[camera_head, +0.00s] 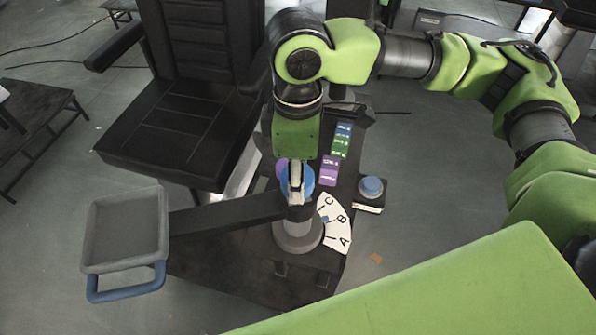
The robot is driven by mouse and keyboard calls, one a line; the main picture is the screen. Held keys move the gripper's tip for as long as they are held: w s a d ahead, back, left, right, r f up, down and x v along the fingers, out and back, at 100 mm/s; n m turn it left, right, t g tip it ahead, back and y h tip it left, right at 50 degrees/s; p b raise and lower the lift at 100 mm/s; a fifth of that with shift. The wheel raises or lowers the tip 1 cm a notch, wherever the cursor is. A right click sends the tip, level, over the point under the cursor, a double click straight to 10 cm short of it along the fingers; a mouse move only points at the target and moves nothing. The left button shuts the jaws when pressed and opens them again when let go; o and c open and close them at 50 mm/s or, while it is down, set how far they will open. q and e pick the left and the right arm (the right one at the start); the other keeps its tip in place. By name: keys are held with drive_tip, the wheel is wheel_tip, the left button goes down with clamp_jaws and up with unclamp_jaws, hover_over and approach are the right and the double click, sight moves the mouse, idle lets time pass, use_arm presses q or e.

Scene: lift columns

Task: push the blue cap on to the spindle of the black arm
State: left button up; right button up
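The black arm (228,214) reaches from a round grey column (297,236) out to the left. It carries a grey tray (124,222) with a blue handle at its outer end. My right gripper (296,188) points down just above the column end of the black arm. A round blue piece, which looks like the blue cap (308,180), shows on both sides of the gripper's pale finger. The finger hides its middle, and I cannot tell whether the gripper grips it or whether it touches the spindle. The spindle is hidden. My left gripper is out of view.
A purple disc (281,168) shows behind the gripper. A white fan-shaped dial (336,222) marked A, B, C lies right of the column. A blue button (371,187) and coloured labels (340,142) are nearby. A black chair (185,125) stands behind left.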

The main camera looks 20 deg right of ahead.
drive_tip(key=shift+f+p, duration=0.45)
drive_tip(key=shift+f, duration=0.45)
idle(0.6)
idle(0.4)
drive_tip(key=shift+p, duration=0.5)
drive_tip(key=shift+f, duration=0.1)
drive_tip(key=shift+s+f+p, duration=0.15)
drive_tip(key=shift+f+p, duration=0.15)
drive_tip(key=shift+p, duration=0.15)
idle(1.6)
drive_tip(key=o, duration=0.9)
drive_tip(key=shift+o, duration=1.4)
drive_tip(key=shift+r, duration=0.1)
drive_tip(key=o, duration=0.5)
drive_tip(key=shift+r, duration=0.1)
